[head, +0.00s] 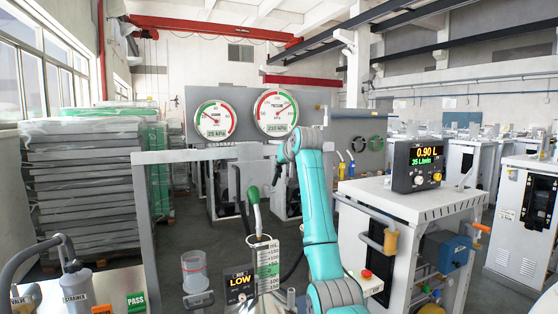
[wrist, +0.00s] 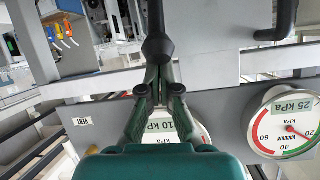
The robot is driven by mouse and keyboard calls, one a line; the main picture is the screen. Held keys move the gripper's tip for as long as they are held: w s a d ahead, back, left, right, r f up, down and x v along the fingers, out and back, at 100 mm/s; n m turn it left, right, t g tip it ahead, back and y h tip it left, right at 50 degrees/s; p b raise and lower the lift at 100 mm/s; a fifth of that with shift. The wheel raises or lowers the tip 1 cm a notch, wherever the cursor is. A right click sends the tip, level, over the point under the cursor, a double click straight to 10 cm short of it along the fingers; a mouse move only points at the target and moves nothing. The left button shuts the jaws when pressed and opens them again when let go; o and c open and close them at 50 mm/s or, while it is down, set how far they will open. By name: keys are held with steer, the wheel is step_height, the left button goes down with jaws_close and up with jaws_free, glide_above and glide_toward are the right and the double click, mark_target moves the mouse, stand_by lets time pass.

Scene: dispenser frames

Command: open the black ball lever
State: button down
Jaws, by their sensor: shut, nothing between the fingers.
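In the wrist view a black rounded knob on a thin black stem (wrist: 157,47), which looks like the black ball lever, hangs at the top middle. My gripper (wrist: 160,80) is below it in that picture, its green fingers shut with nothing between them. The fingertips lie close to the knob's lower end; I cannot tell whether they touch it. In the head view my turquoise arm reaches up toward the gauge panel (head: 349,135). A small dark shape shows left of the arm's upper end, but I cannot make out the gripper or lever clearly.
Two round gauges, vacuum (head: 214,119) and pressure (head: 276,112), sit on the panel. A white cabinet (head: 405,245) with a 0.90 L meter (head: 418,165) stands at right.

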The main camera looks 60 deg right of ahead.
mark_target(281, 169)
steer(key=shift+s+a+f+t+h, duration=0.25)
steer(key=shift+s+a+f+t, duration=0.05)
steer(key=shift+s+f+t, duration=0.2)
steer(key=shift+s+a+f+t+h, duration=0.25)
steer(key=shift+s+a+f+t, duration=0.1)
steer(key=shift+s+t, duration=0.15)
steer(key=shift+f, duration=0.25)
steer(key=shift+s, duration=0.1)
